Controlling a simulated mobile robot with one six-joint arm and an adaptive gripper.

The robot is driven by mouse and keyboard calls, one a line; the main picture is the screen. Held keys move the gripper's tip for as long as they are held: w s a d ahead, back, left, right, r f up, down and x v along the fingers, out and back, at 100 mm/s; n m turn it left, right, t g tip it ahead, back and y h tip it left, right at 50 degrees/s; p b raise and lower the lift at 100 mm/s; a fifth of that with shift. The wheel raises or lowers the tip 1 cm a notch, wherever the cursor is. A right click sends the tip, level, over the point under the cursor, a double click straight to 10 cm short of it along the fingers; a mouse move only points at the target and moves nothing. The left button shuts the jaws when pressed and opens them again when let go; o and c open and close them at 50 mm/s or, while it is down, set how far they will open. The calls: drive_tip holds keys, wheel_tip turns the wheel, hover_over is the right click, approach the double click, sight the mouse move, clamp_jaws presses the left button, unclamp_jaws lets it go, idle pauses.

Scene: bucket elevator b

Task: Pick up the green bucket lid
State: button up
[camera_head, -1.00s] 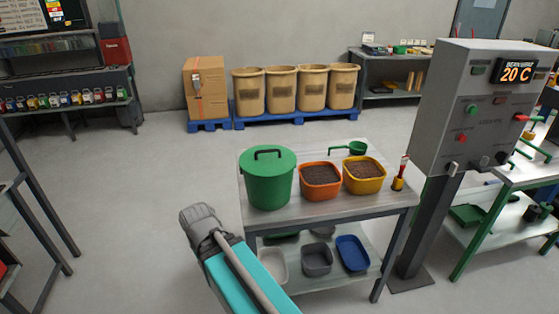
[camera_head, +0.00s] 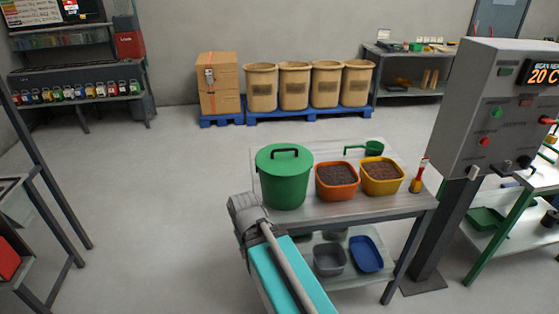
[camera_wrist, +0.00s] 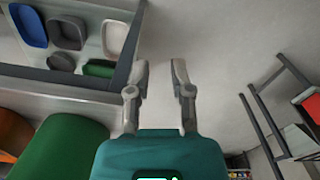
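The green bucket (camera_head: 284,186) stands upright on the left part of the table, with its green lid (camera_head: 284,160) on top. The lid has a dark arched handle (camera_head: 285,151). In the wrist view, part of a green bucket surface (camera_wrist: 62,148) shows at the lower left; I cannot tell whether it is the lid or the wall. My gripper (camera_wrist: 160,68) is open and empty, its two fingers apart over bare floor beside the table. In the head view my arm reaches up in front of the table's left edge; the fingers are hidden there.
An orange tub (camera_head: 337,181) and a yellow tub (camera_head: 381,177) of dark material stand right of the bucket. A green scoop (camera_head: 373,148) lies behind them. A grey control post (camera_head: 490,110) stands at the right. The floor left of the table is clear.

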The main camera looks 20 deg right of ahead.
drive_tip(key=m+t+y+p, duration=0.7)
drive_tip(key=m+t, duration=0.1)
drive_tip(key=m, duration=0.5)
approach(292, 149)
drive_tip(key=s+a+f, duration=0.1)
drive_tip(key=a+f, duration=0.1)
drive_tip(key=s+a+f, duration=0.1)
drive_tip(key=a+f, duration=0.1)
drive_tip(key=a, duration=0.1)
drive_tip(key=s+a+f, duration=0.1)
drive_tip(key=a, duration=0.2)
drive_tip(key=shift+s+f, duration=0.35)
drive_tip(key=shift+f, duration=0.05)
drive_tip(key=d+r+m+t+p, duration=0.1)
drive_tip(key=d+r+m+t, duration=0.2)
drive_tip(key=d, duration=0.5)
drive_tip(key=shift+w+d+r+m, duration=0.3)
drive_tip(key=shift+d+r, duration=0.1)
drive_tip(key=shift+r, duration=0.4)
drive_tip(key=shift+w+a+f, duration=0.1)
drive_tip(key=b+x, duration=0.3)
drive_tip(key=x, duration=0.4)
drive_tip(key=shift+w, duration=0.1)
drive_tip(key=shift+w+a+f, duration=0.2)
drive_tip(key=shift+w+a, duration=0.2)
drive_tip(key=shift+w, duration=0.05)
